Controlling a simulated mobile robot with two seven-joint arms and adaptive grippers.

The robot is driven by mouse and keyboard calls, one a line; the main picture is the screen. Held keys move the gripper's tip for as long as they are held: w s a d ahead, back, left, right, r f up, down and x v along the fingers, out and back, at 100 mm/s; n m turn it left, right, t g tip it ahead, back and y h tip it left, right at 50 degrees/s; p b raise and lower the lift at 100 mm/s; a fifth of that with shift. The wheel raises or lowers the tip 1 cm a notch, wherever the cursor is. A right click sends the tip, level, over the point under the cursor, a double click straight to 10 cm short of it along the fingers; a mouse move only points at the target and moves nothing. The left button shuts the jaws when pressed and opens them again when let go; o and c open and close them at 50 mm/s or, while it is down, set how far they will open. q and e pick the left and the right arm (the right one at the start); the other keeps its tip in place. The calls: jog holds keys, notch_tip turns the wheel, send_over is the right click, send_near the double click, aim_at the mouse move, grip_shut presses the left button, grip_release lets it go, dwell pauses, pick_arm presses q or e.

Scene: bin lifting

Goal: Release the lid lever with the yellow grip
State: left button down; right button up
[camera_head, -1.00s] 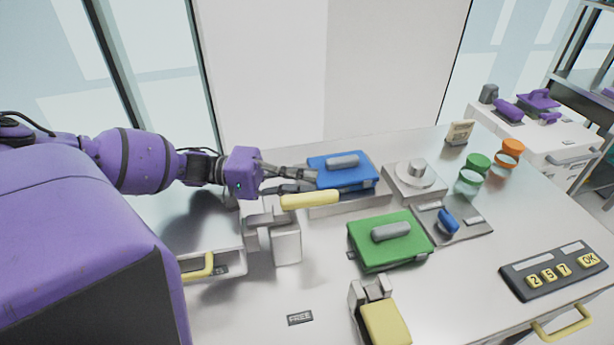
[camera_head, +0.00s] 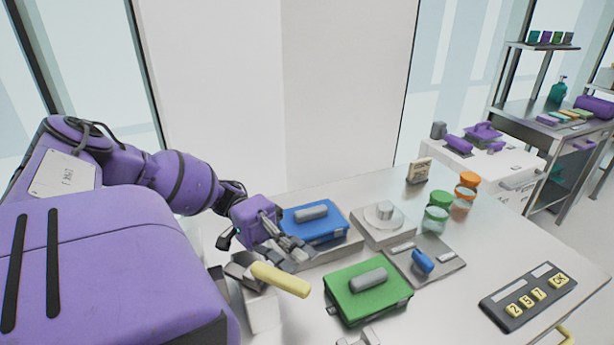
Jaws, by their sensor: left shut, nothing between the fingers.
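My left gripper (camera_head: 304,258) is shut and empty just behind the grip, in front of the blue lidded box (camera_head: 318,232). I cannot tell whether its fingers touch the grip. The green lidded box (camera_head: 368,290) is to the right of the grip. My right gripper is not in view.
A keypad (camera_head: 530,297) lies at the right front. Part of another grey fitting (camera_head: 358,339) shows at the bottom edge.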

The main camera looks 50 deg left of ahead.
aim_at(293, 275)
pick_arm(q)
jog(key=s+d+m+g+b, duration=0.2)
jog(key=d+g, duration=0.1)
jog(key=shift+d+f+g, duration=0.1)
jog(key=shift+f+g, duration=0.1)
jog(key=shift+g, duration=0.1)
jog(key=shift+s+d+m+g+y+b, duration=0.3)
jog(key=shift+s+m+g+b, duration=0.25)
jog(key=shift+m+g+b, duration=0.35)
jog(key=shift+s+d+r+g+b, duration=0.15)
jog(key=shift+g+b, duration=0.2)
jog(key=shift+g, duration=0.25)
jog(key=shift+s+m+g, duration=0.1)
jog(key=shift+m+g, duration=0.2)
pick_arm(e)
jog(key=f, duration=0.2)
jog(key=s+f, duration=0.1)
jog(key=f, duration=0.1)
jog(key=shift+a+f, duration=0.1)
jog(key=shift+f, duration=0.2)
pick_arm(q)
jog(key=shift+r, duration=0.1)
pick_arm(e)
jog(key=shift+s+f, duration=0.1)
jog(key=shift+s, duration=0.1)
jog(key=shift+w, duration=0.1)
